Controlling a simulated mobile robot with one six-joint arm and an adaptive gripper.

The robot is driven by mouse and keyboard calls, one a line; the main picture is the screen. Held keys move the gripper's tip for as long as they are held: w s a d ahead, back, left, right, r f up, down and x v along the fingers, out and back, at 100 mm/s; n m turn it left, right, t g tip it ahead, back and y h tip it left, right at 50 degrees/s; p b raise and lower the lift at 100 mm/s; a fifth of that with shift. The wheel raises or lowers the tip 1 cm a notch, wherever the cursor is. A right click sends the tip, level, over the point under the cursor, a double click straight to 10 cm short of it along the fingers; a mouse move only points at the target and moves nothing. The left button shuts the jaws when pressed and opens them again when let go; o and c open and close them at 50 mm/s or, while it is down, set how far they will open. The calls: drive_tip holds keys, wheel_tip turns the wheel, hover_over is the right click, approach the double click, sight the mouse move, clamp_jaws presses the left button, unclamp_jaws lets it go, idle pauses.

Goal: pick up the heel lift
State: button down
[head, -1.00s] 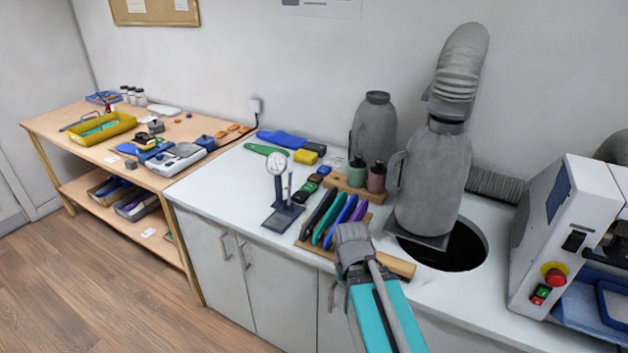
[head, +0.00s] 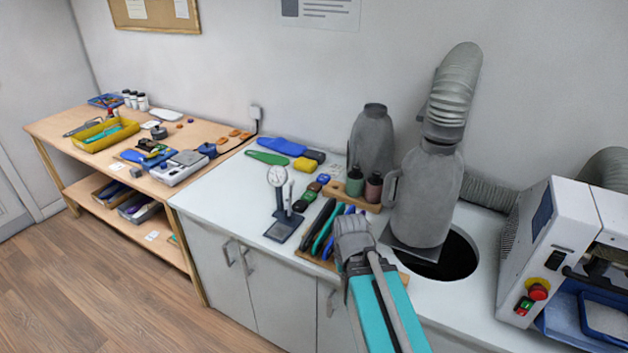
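I cannot clearly tell which thing is the heel lift. Small orange-brown pieces (head: 240,134) lie near the right end of the wooden bench and may be heel lifts, but they are too small to be sure. My gripper (head: 351,228) is seen from behind over the white counter, in front of the tool rack and left of the round dark opening. It is far to the right of the orange-brown pieces. Its fingertips are hidden, so neither their opening nor anything between them shows.
A dial gauge on a stand (head: 280,200) is left of my gripper, beside the rack of dark and teal-handled tools (head: 318,232). A grey jug-shaped hood (head: 428,195) and a machine (head: 565,245) stand to the right. A yellow tray (head: 82,143) sits on the bench.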

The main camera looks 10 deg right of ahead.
wheel_tip(320, 180, up, 8)
drive_tip(key=p, duration=0.7)
drive_tip(key=shift+r, duration=0.25)
